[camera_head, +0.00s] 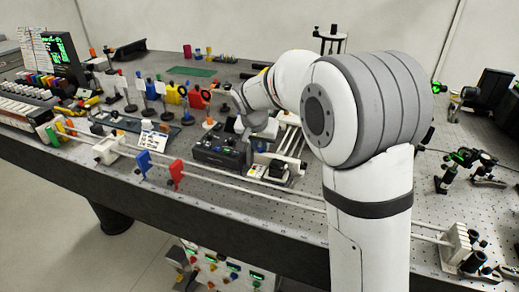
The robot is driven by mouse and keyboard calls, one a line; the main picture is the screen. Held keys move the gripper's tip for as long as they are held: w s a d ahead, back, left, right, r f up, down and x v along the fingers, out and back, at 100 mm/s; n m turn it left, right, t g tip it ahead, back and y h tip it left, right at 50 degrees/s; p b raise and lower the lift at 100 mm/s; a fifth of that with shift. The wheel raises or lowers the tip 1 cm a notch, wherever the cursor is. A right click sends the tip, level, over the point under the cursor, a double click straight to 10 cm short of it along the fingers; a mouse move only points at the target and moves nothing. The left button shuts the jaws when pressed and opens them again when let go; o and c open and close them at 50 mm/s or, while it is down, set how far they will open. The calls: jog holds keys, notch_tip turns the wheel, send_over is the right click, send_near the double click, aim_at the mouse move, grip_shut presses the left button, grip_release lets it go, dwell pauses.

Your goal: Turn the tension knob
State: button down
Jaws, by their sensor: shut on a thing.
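My gripper (249,147) points down at the right end of a dark box (217,155) with small knobs and a lit display, near the middle of the bench. The gripper is small and dark in this view, and its fingers are closed on a small part there. I take this part to be the tension knob; it is hidden by the fingers and the wrist, so its shape and angle do not show. A white and black block with rods (273,168) stands close to the right of the gripper.
Several coloured optics on posts stand behind the box. A perforated bench top (235,205) is mostly bare at the front edge.

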jog(key=shift+w+r+m, duration=0.1)
jog(key=shift+r+m, duration=0.1)
jog(key=shift+m, duration=0.1)
jog(key=c, duration=1.6)
grip_release()
jog(key=shift+o, duration=1.4)
jog(key=shift+f, duration=0.1)
jog(key=shift+f, duration=0.1)
